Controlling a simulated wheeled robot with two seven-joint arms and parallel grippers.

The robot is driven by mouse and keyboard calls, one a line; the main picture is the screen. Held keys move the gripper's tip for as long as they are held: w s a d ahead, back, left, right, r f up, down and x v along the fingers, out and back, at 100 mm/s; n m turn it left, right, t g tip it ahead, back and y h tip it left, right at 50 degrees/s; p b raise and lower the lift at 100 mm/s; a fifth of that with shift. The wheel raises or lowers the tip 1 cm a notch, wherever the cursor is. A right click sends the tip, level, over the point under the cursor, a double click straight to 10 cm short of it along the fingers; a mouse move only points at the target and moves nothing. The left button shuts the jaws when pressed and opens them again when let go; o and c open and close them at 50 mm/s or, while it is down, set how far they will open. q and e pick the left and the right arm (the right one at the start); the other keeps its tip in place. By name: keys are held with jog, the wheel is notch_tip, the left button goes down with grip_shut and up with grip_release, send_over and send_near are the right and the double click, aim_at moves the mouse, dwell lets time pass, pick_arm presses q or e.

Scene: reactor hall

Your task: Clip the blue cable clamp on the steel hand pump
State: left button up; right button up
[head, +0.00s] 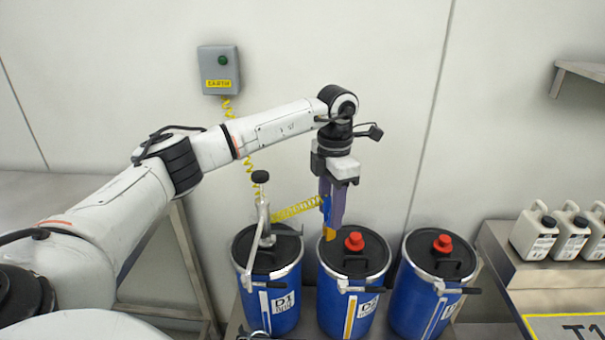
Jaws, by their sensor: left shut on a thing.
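My left gripper (333,207) points down and is shut on the blue cable clamp (326,207). The clamp has an orange part at its lower end, and the fingers hide part of it. It is above the middle drum's lid, to the right of the steel hand pump (265,220) and apart from it. The pump stands upright on the left drum, D1 (283,305), with a dark knob on top and a spout hanging down the front. A yellow coiled cable (297,208) stretches to the clamp. My right gripper is out of view.
The grey EARTH box (218,70) is on the wall, with yellow coil below it. The middle drum (352,265) and right drum (436,270) have red caps. White canisters (535,232) stand on a steel bench at right. A shelf (585,70) juts out at upper right.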

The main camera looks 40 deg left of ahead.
pick_arm(q)
jog(key=w+a+r+n, duration=0.2)
jog(key=a+n, duration=0.9)
jog(key=n, duration=0.1)
jog(key=shift+n, duration=0.5)
jog(key=f, duration=0.4)
jog(key=shift+w+f+p, duration=0.2)
jog(key=shift+f+p, duration=0.15)
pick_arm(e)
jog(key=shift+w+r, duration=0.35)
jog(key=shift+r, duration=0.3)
pick_arm(q)
jog(key=shift+f, duration=0.25)
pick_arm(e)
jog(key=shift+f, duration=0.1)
pick_arm(q)
jog(key=shift+f+b, duration=0.4)
jog(key=shift+f, duration=1)
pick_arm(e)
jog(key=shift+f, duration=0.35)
pick_arm(q)
jog(key=shift+p, duration=0.4)
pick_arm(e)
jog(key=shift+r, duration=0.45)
pick_arm(q)
jog(key=shift+f, duration=0.55)
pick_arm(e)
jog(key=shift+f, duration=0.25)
pick_arm(q)
jog(key=o, duration=0.9)
